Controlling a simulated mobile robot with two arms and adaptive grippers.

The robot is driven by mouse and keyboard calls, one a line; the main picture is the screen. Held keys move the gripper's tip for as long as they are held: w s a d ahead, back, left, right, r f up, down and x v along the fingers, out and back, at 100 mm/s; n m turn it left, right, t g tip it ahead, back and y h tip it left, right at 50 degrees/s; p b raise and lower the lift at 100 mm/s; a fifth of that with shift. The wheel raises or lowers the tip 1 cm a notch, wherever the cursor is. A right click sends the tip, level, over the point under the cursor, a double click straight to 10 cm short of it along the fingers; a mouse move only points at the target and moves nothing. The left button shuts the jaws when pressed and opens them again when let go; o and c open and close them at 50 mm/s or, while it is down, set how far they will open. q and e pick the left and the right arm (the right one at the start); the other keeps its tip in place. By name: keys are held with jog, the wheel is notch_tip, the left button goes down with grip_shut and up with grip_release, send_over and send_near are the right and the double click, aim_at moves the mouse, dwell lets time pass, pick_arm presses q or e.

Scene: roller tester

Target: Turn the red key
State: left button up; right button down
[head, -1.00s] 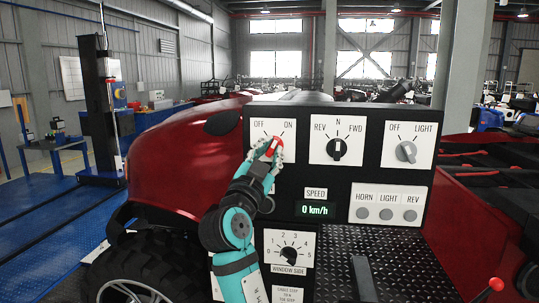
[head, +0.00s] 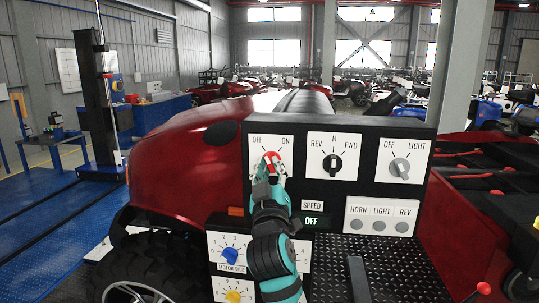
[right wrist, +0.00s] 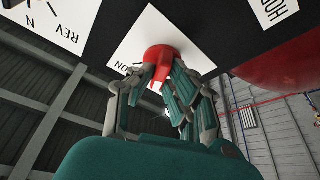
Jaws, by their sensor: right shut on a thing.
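The red key (head: 271,157) sits on the white OFF/ON plate (head: 285,178) at the upper left of the black control panel. Its top leans toward the OFF side. My right gripper (head: 268,166) is shut on the key, and its fingers hide part of it. In the right wrist view, the red key (right wrist: 163,55) shows between the fingers of my right gripper (right wrist: 165,85), against the white plate. The speed display (head: 313,220) reads OFF. My left gripper is not in view.
To the right are the REV/N/FWD knob (head: 332,162), the light knob (head: 399,167) and a row of grey buttons (head: 379,225). Below are the blue motor-side knob (head: 229,255) and a yellow knob (head: 233,296). A red vehicle body (head: 170,165) stands at the left.

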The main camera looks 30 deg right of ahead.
jog(key=shift+s+r+n+y+p, duration=0.15)
jog(key=shift+n+y+p, duration=0.45)
jog(key=shift+n+p, duration=0.85)
jog(key=shift+n, duration=0.25)
jog(key=c, duration=1.3)
grip_release()
jog(key=v, duration=1.1)
jog(key=shift+s+f, duration=0.3)
